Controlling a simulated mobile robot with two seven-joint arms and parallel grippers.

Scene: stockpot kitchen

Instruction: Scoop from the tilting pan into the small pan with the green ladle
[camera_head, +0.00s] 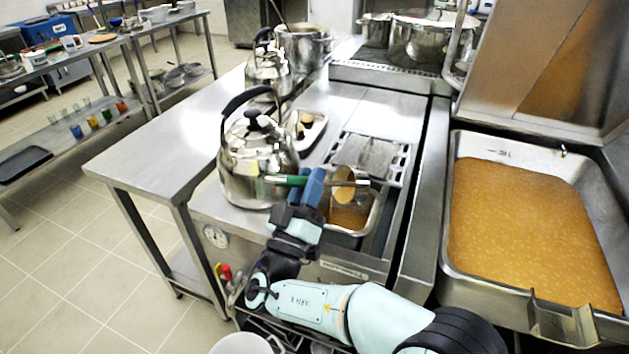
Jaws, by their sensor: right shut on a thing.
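My right gripper (308,187) is shut on the green handle of the ladle (285,180), beside the front kettle. The ladle's round bowl (344,184) is to the right of the fingers and appears over the small pan; it looks tilted, and its inside looks tan. The small pan (373,219) is a rectangular metal pan set in the counter, with orange-brown food in it, partly hidden by the ladle and my gripper. The tilting pan (452,225) at the right holds a wide pool of orange-brown food with its lid raised. My left gripper is out of view.
Two steel kettles, the front one (255,160) close to my gripper and the other (268,72) behind it, stand on the counter. Large pots (420,40) stand at the back. A bare steel table (165,150) and open floor lie to the left.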

